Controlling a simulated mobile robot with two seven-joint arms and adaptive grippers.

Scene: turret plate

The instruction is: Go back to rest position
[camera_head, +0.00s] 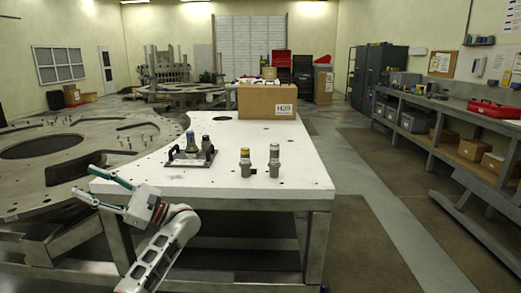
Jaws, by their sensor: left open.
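My left gripper (84,180) is at the lower left, beside the front left corner of the white table (230,183). Its two green-edged fingers are spread apart and point left, with nothing between them. My left arm comes up from the bottom edge below it. My right gripper does not show. On the table, a dark plate with two handles (190,160) carries cylindrical tools. To its right stand two upright grey cylinders, the left one (245,163) with a yellowish top and the right one (274,161) taller. The gripper touches none of these.
A cardboard box (267,101) sits at the table's far end. A large round metal plate (60,150) on a frame lies left of the table. Shelving (460,115) with bins and a red toolbox (494,109) lines the right wall. The floor right of the table is clear.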

